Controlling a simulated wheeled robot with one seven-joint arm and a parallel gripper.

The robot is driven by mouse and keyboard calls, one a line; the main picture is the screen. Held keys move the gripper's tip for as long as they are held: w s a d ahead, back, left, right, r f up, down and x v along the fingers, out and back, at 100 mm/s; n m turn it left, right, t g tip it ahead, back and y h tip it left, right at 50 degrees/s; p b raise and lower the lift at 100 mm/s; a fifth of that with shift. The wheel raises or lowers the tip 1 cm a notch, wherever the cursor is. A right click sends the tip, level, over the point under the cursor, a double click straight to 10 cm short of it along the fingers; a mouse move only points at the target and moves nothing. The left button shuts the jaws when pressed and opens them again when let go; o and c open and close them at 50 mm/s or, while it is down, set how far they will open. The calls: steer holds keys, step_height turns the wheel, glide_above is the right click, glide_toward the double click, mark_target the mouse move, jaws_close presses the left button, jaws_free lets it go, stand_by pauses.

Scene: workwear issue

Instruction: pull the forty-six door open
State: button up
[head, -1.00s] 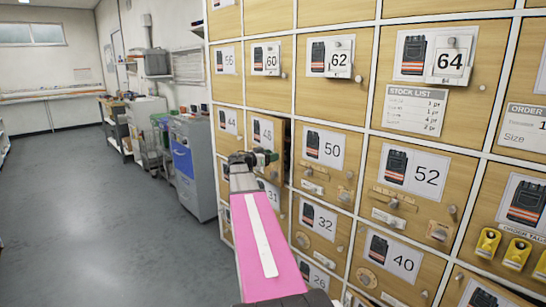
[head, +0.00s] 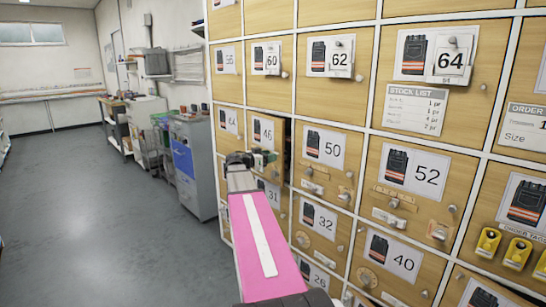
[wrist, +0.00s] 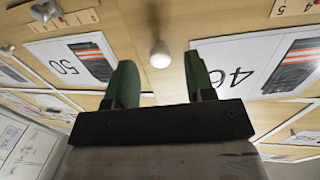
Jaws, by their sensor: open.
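The forty-six door (head: 264,125) is a wooden panel with a picture label, left of the number 50 door (head: 326,146). It stands slightly ajar, with a dark gap along its right edge. In the wrist view its label (wrist: 262,66) appears upside down on the right. A pale round knob (wrist: 160,55) shows between my green fingertips in the picture; I cannot tell whether they touch it. My gripper (head: 264,158) is open, in front of the lower part of the forty-six door. It also shows in the wrist view (wrist: 160,72).
Neighbouring doors carry protruding knobs and latches, such as the number 52 door (head: 411,172). A grey cabinet (head: 193,165) stands left of the locker wall, with cluttered benches behind it. The grey floor (head: 90,220) on the left is clear.

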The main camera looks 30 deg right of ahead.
steer(key=shift+d, duration=1.2)
jaws_close()
steer(key=shift+w+a, duration=0.1)
steer(key=shift+a, duration=0.05)
